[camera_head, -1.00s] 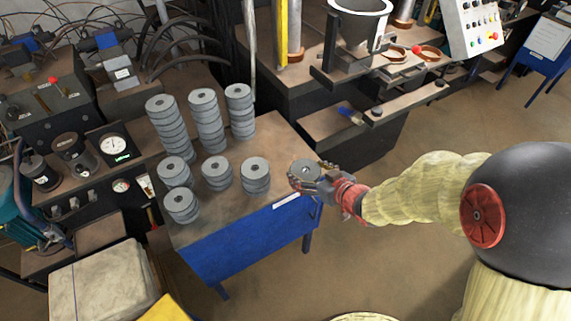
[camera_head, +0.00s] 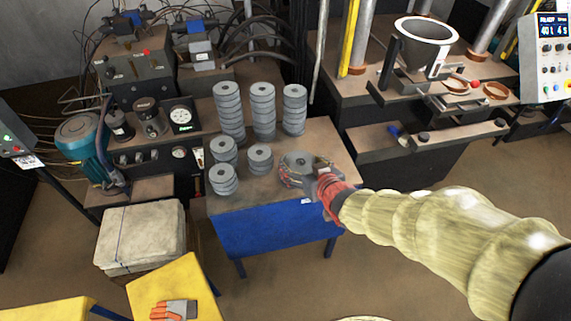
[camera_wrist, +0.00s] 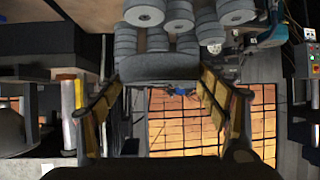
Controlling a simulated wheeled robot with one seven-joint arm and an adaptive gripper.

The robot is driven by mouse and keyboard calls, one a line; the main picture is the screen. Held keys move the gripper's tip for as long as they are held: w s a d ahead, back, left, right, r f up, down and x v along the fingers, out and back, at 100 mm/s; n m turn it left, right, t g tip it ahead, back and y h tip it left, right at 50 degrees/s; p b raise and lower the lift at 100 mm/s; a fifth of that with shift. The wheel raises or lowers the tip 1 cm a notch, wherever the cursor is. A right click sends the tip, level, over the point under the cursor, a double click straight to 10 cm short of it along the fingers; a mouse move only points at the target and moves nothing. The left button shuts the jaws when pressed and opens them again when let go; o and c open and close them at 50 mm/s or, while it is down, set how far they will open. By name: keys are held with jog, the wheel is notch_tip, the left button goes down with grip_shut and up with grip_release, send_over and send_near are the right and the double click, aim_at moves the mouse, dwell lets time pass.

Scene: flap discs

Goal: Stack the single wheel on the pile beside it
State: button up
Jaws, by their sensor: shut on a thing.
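My gripper (camera_head: 297,172) is shut on a grey flap wheel (camera_head: 297,160) near the right side of the blue-fronted table. In the wrist view the held wheel (camera_wrist: 160,66) shows edge-on as a dark grey band between the finger pads. Short grey piles stand to its left: one is nearest (camera_head: 260,158), another is farther left (camera_head: 223,150), and one is at the front left (camera_head: 222,178). The held wheel and gripper cover the spot right of the nearest pile. I cannot tell whether the wheel touches anything below.
Three tall wheel stacks (camera_head: 263,108) stand at the back of the table (camera_head: 325,135). A gauge panel (camera_head: 182,122) adjoins on the left. A bench with a metal pot (camera_head: 424,42) stands behind right. The table's front strip is bare.

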jog(key=shift+w+f, duration=0.2)
jog(key=shift+w, duration=0.15)
jog(key=d+x, duration=0.1)
jog(key=x, duration=0.4)
jog(key=d+f+b+x, duration=0.1)
jog(key=x, duration=0.4)
jog(key=d+b+x, duration=0.1)
jog(key=x, duration=0.4)
jog(key=shift+w+f, duration=0.35)
jog(key=shift+f, duration=0.05)
jog(key=shift+w+f, duration=0.1)
jog(key=shift+f, duration=0.8)
jog(key=shift+w+f, duration=0.15)
jog(key=shift+f, duration=0.7)
jog(key=shift+f+b, duration=0.1)
jog(key=shift+b, duration=0.25)
jog(key=o, duration=1.6)
jog(key=shift+s+f, duration=0.1)
